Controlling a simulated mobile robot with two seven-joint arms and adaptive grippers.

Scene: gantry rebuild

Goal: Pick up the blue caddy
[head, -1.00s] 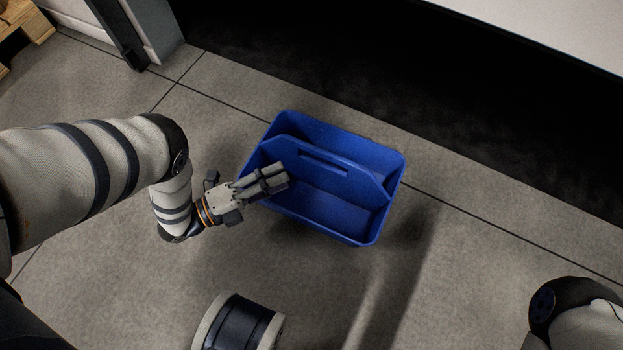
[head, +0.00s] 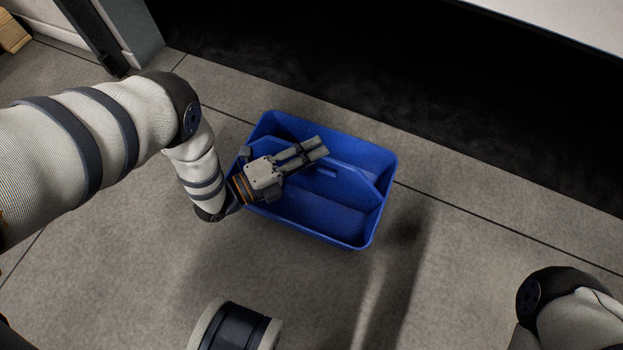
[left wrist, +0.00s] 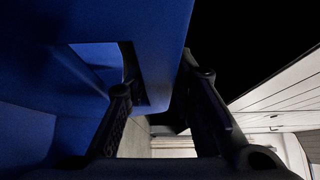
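The blue caddy (head: 330,218) stands upright on the floor in the middle of the head view. Its raised central divider has a slotted handle (head: 362,185). My left gripper (head: 318,147) is over the caddy, with its fingers across the divider near the slot and covering part of it. In the left wrist view the two fingers (left wrist: 165,100) are apart. The blue divider (left wrist: 155,50) lies between and behind them, with the slot near the left finger. Contact cannot be told. My right gripper is out of view.
Grey tiled floor (head: 480,265) is clear around the caddy. A dark recess (head: 400,80) lies behind it, under a pale surface (head: 560,25). A grey post (head: 130,35) stands at the upper left, and part of a wooden pallet (head: 12,35) shows at the far left.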

